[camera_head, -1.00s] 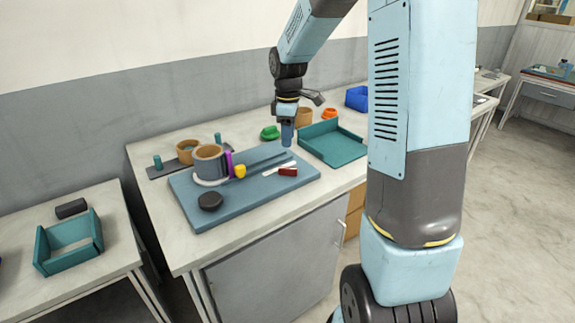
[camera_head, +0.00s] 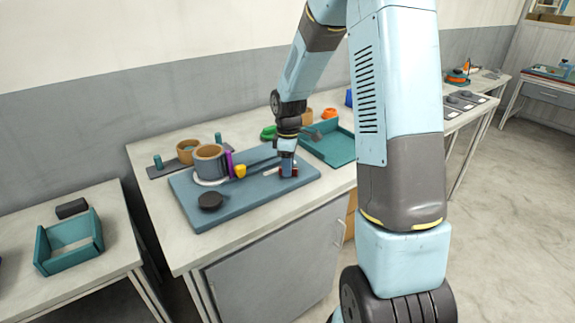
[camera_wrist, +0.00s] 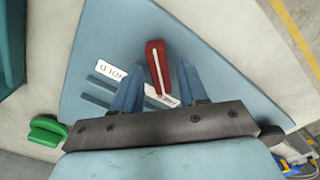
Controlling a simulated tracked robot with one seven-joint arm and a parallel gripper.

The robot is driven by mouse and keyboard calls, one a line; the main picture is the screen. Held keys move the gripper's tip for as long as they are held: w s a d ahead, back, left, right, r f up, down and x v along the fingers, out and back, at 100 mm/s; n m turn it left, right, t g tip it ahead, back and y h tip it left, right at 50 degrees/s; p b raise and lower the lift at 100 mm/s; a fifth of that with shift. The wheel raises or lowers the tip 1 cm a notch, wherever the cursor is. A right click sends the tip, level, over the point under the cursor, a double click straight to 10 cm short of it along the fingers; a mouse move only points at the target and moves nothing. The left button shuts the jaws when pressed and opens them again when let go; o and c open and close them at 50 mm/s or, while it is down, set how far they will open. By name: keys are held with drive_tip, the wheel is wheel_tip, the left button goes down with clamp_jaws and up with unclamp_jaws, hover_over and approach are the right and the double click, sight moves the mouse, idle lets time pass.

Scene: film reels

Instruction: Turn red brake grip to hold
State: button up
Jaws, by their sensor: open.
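The red brake grip (camera_wrist: 155,62) is a bar with a white line along its top, mounted on the blue-grey board (camera_wrist: 105,30). In the wrist view it lies between and ahead of my gripper's (camera_wrist: 157,85) two blue fingers, which are open with space on both sides. White labels lie near it; the upper left one (camera_wrist: 108,70) reads "HOLD", and the other is partly covered by the grip and a finger. In the head view my gripper (camera_head: 287,172) is low over the board's right part and mostly hides the grip. Contact cannot be told.
On the board stand a grey-and-tan reel (camera_head: 208,165), a purple upright piece (camera_head: 229,163), a yellow block (camera_head: 240,171) and a black knob (camera_head: 210,201). A green object (camera_wrist: 47,131) lies off the board.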

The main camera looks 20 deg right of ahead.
clamp_jaws()
drive_tip(key=shift+a, duration=0.1)
drive_tip(key=shift+m, duration=0.3)
drive_tip(key=m, duration=0.3)
drive_tip(key=shift+m, duration=0.3)
drive_tip(key=m, duration=0.4)
drive_tip(key=shift+m, duration=0.3)
drive_tip(key=m, duration=0.4)
drive_tip(key=shift+m, duration=2.5)
